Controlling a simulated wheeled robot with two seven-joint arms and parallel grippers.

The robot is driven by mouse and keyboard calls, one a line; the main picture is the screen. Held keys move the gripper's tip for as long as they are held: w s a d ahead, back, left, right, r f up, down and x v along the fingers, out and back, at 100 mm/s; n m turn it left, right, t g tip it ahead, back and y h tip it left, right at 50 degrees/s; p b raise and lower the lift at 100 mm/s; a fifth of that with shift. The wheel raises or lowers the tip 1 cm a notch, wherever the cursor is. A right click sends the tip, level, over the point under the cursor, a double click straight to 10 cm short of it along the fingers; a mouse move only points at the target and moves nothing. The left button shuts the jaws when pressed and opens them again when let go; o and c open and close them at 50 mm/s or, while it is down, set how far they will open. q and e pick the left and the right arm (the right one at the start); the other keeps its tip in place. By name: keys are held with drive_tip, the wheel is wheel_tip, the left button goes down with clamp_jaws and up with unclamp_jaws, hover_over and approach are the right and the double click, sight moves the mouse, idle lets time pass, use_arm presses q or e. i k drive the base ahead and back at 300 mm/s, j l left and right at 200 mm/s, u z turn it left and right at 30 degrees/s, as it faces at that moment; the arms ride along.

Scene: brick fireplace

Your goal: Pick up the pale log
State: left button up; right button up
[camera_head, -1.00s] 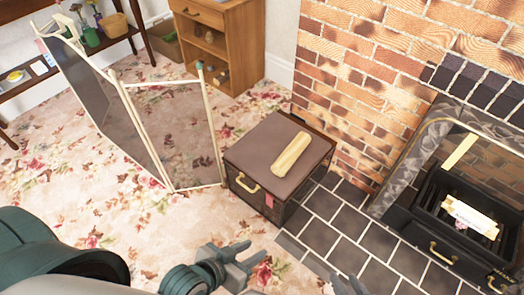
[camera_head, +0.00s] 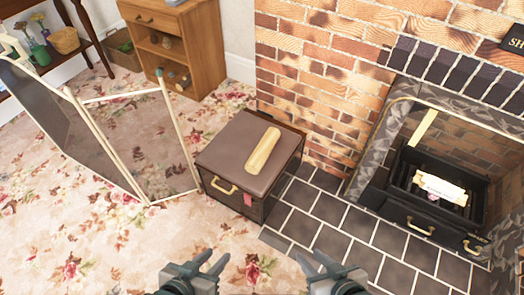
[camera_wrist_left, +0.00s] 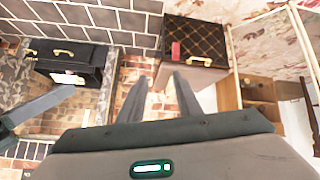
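The pale log (camera_head: 262,149) lies on the flat brown lid of a dark box (camera_head: 222,157) in the middle of the head view. My left gripper (camera_head: 217,262) is open and empty, low in the head view, in front of the box and apart from it. My right gripper (camera_head: 314,262) is also open and empty, at the bottom right of it. The left wrist view shows the two spread fingers of my left gripper (camera_wrist_left: 160,85) and the box (camera_wrist_left: 192,45) beyond them. I cannot make out the log there.
A framed folding screen (camera_head: 140,140) stands left of the box. A wooden cabinet (camera_head: 180,45) stands behind. Floral carpet and dark tiles in front are clear.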

sight(254, 165)
drive_tip(key=i+l, duration=0.25)
drive_tip(key=l, duration=0.15)
drive_tip(key=i+l, duration=0.2)
drive_tip(key=l, duration=0.2)
drive_tip(key=i+l, duration=0.25)
drive_tip(key=l, duration=0.15)
drive_tip(key=i+l, duration=0.25)
drive_tip(key=k+u, duration=0.2)
drive_tip(key=u, duration=1.2)
